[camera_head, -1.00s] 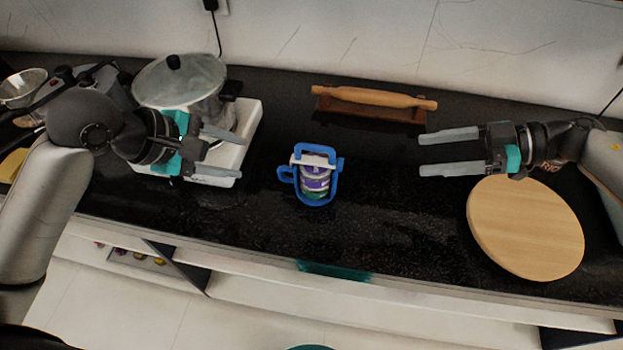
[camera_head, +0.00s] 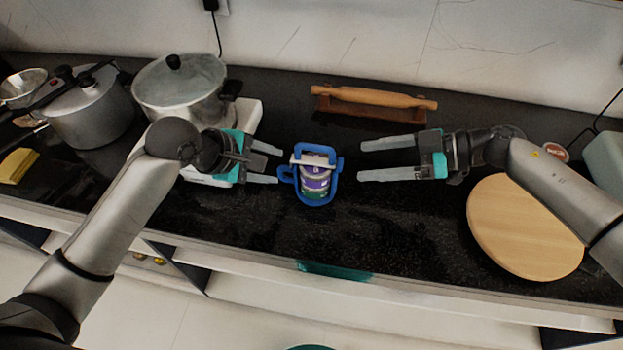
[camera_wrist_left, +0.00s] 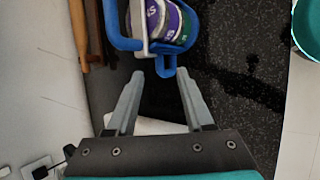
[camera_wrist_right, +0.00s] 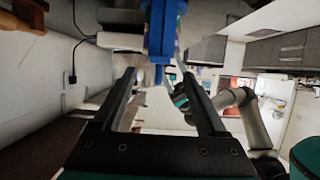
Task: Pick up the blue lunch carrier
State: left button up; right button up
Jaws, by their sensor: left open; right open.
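The blue lunch carrier (camera_head: 331,186) stands upright on the black counter, with purple, white and green containers inside its blue frame and a white bar across its top. My left gripper (camera_head: 280,165) is open just left of it, fingers pointing at it and apart from its blue side loop. In the left wrist view the carrier (camera_wrist_left: 168,60) lies just beyond the open fingertips (camera_wrist_left: 152,78). My right gripper (camera_head: 360,161) is open to the right of the carrier, with a small gap. In the right wrist view the carrier's blue frame (camera_wrist_right: 160,30) shows ahead between the fingers (camera_wrist_right: 157,72).
A rolling pin (camera_head: 375,96) on a wooden stand lies behind the carrier. A steamer pot (camera_head: 180,90) and a pressure cooker (camera_head: 88,110) stand at the left. A round wooden board (camera_head: 520,230) lies at the right. The counter in front of the carrier is clear.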

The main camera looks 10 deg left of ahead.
aim_at(285, 168)
pick_arm(q)
jog(key=shift+x, duration=2.25)
pick_arm(e)
jog(key=shift+x, duration=2.3)
pick_arm(q)
jog(key=c, duration=0.7)
pick_arm(e)
jog(key=shift+d, duration=0.1)
jog(key=c, duration=0.7)
pick_arm(q)
grip_shut()
pick_arm(e)
grip_shut()
